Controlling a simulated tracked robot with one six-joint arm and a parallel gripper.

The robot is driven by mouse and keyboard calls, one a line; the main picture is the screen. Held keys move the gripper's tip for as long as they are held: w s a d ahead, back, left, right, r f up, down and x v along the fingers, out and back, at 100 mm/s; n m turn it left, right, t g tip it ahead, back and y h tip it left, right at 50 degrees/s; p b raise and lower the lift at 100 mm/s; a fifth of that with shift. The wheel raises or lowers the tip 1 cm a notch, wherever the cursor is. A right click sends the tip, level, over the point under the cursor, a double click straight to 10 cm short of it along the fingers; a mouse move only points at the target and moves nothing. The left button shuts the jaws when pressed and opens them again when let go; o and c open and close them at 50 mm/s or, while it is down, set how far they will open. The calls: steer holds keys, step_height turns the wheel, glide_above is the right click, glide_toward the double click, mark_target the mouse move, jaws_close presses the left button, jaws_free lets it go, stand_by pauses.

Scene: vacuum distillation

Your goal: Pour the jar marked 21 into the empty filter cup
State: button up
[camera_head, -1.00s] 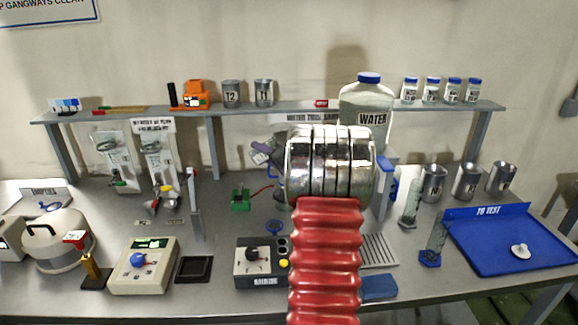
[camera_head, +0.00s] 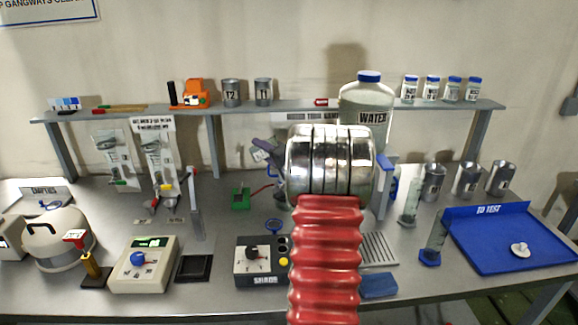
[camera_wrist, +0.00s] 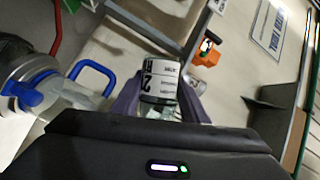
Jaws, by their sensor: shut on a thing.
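The jar marked 21 (camera_wrist: 160,82) sits between the purple fingers of my gripper (camera_wrist: 158,100) in the wrist view. Its label shows sideways, and clear glass shows below it. In the head view my gripper (camera_head: 264,152) is partly seen behind my own arm, above the middle of the bench; the jar is hidden or too small to make out there. I cannot tell which vessel is the filter cup. Metal cups (camera_head: 467,180) stand on the bench at the right, and their insides are not clear.
A large water bottle (camera_head: 367,100) stands behind my arm. The shelf (camera_head: 300,113) holds cups T2 (camera_head: 231,92) and T1 (camera_head: 263,92) and several small blue-capped jars (camera_head: 432,89). A blue tray (camera_head: 490,248) lies at the right. A scale (camera_head: 145,262) stands front left.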

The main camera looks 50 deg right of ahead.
steer(key=shift+r+m, duration=0.2)
steer(key=shift+m, duration=0.1)
stand_by(0.5)
steer(key=shift+s+d+f+m+t+p, duration=0.35)
steer(key=shift+m+t+p, duration=0.15)
steer(key=shift+m+p, duration=0.25)
stand_by(1.3)
steer(key=shift+d+r+m+t+p, duration=0.15)
steer(key=shift+r+m+t+p, duration=0.25)
steer(key=shift+m, duration=0.45)
stand_by(1.0)
steer(key=shift+m+h, duration=0.3)
steer(key=shift+h, duration=0.1)
